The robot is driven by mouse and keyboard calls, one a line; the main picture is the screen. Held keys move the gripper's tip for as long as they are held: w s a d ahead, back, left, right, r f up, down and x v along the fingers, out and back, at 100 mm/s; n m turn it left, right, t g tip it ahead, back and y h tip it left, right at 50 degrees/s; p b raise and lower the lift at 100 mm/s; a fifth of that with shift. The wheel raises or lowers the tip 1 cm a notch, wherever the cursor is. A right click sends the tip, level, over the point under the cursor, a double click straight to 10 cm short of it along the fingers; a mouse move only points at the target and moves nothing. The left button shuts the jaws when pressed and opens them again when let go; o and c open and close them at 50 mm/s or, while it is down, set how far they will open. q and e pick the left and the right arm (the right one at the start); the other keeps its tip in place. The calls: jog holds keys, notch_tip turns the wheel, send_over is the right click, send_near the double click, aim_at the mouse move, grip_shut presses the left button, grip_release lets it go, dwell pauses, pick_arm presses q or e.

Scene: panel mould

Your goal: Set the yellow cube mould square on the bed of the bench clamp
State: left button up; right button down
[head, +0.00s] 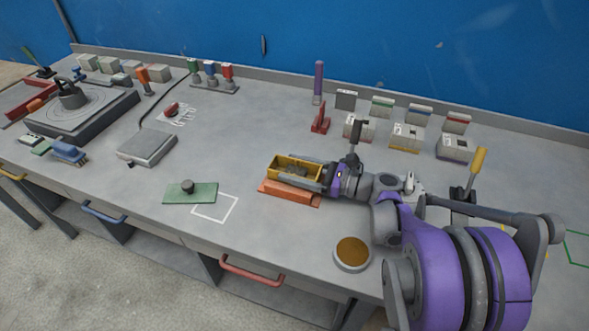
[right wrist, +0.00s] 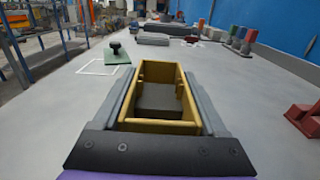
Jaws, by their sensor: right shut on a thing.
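The yellow cube mould (head: 284,174) is in my right gripper (head: 300,172), near the middle of the bench. It is an open-topped box with grey inside, and it also shows in the right wrist view (right wrist: 191,105). The gripper is shut on it, one finger along each long side. An orange plate (head: 275,190) lies under the mould; I cannot tell whether they touch. A dark device with an upright yellow handle (head: 478,160), likely the bench clamp, stands at right. My arm partly hides it, and its bed is not clear. My left gripper is not in view.
A green plate with a dark knob (head: 204,193) and a white outlined square (head: 215,208) lie left of the mould. A round brown-filled dish (head: 352,252) is near the front edge. A red stand (head: 320,119) and several blocks (head: 407,136) are behind.

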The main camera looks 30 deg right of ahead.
aim_at(319, 175)
jog(key=shift+f, duration=0.15)
grip_release()
jog(key=shift+r, duration=0.2)
jog(key=shift+s+d, duration=0.2)
jog(key=shift+s, duration=0.05)
jog(key=v, duration=0.7)
